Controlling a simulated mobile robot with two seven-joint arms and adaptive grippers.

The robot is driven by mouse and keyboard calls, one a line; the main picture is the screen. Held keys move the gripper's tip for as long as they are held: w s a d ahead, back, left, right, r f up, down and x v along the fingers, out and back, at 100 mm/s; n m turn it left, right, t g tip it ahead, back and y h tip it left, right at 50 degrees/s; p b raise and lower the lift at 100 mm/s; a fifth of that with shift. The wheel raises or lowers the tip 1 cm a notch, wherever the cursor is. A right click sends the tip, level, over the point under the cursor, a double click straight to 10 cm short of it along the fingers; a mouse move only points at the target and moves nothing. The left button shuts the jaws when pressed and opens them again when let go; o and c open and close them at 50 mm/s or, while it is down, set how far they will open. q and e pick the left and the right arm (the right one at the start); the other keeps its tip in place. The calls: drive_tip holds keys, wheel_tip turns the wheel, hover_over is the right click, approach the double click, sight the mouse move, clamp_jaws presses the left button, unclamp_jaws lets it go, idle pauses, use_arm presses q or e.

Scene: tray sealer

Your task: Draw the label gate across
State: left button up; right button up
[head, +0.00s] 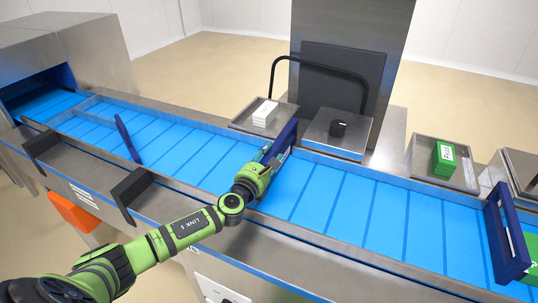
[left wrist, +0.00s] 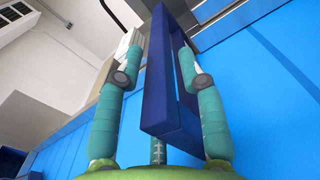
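A dark blue, frame-shaped gate (head: 284,141) stands at the back side of the blue belt in the middle, in front of the tray with white labels; I take it for the label gate. My left gripper (head: 265,158) is at this gate, above the belt. In the left wrist view the gate (left wrist: 163,85) stands between the two teal fingers (left wrist: 160,62). The fingers are spread, with a visible gap at the left finger; contact on the right side is unclear. My right gripper is not in view.
Other dark blue gates stand at the left (head: 127,138) and right (head: 503,240) of the belt. Behind the belt are a tray with a white stack (head: 265,113), a plate with a black knob (head: 338,129) and a tray with a green pack (head: 444,159). Dark brackets (head: 130,190) line the front edge.

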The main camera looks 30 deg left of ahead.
use_arm(q)
wheel_tip(320, 180, up, 10)
idle(0.5)
